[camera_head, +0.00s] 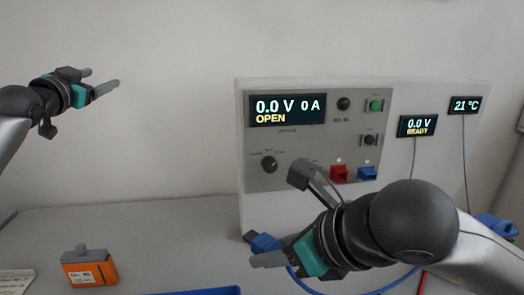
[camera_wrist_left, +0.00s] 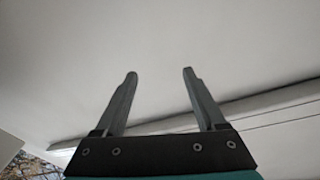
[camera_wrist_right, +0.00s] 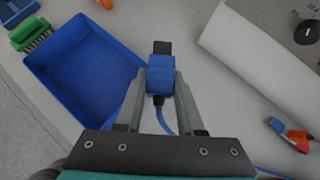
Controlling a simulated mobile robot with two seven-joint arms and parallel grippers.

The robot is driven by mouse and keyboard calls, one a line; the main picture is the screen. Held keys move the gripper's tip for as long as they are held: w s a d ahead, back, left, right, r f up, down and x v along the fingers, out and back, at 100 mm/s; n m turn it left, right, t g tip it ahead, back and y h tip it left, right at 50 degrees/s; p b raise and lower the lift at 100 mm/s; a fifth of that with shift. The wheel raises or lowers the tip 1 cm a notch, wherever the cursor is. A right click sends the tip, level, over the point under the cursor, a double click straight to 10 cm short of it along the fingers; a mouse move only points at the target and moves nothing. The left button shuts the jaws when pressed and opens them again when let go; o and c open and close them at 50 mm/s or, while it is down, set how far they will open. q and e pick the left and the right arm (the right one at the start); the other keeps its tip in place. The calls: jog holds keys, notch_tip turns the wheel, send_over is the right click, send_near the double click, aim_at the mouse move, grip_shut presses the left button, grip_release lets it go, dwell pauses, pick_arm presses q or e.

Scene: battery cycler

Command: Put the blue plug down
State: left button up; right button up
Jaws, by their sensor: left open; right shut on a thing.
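The blue plug (camera_wrist_right: 160,82) is held between the fingertips of my right gripper (camera_wrist_right: 160,88) in the right wrist view, its dark end pointing away from the gripper. In the head view the plug (camera_head: 264,242) shows at the right gripper's jaws (camera_head: 262,250), in front of the cycler. A blue cable (camera_wrist_right: 161,119) trails back from it. The right gripper appears above the grey bench, beside the blue tray. My left gripper (camera_head: 101,79) is open and empty, raised at the upper left against the wall; its fingers (camera_wrist_left: 159,76) also show apart in the left wrist view.
A blue tray (camera_wrist_right: 42,74) lies left of the plug, with a green-handled brush (camera_wrist_right: 30,35) beyond. Bare bench (camera_wrist_right: 207,90) lies right of the plug. The cycler panel (camera_head: 318,140) has red (camera_head: 338,173) and blue (camera_head: 367,174) sockets. An orange battery pack (camera_head: 90,270) stands front left.

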pick_arm(q)
jog(key=s+d+r+m+g+h, duration=0.1)
jog(key=d+r+m+g+h, duration=0.15)
jog(key=d, duration=0.55)
jog(key=d+r+m+g+h, duration=0.15)
jog(key=d+m, duration=0.25)
jog(key=d, duration=0.4)
jog(key=m+g+y, duration=0.6)
jog(key=m+g, duration=0.9)
jog(key=m, duration=0.1)
send_over(262, 235)
notch_tip(262, 235, down, 12)
jog(key=f, duration=0.7)
jog(key=w+f, duration=0.1)
jog(key=f, duration=0.3)
jog(key=shift+c, duration=0.2)
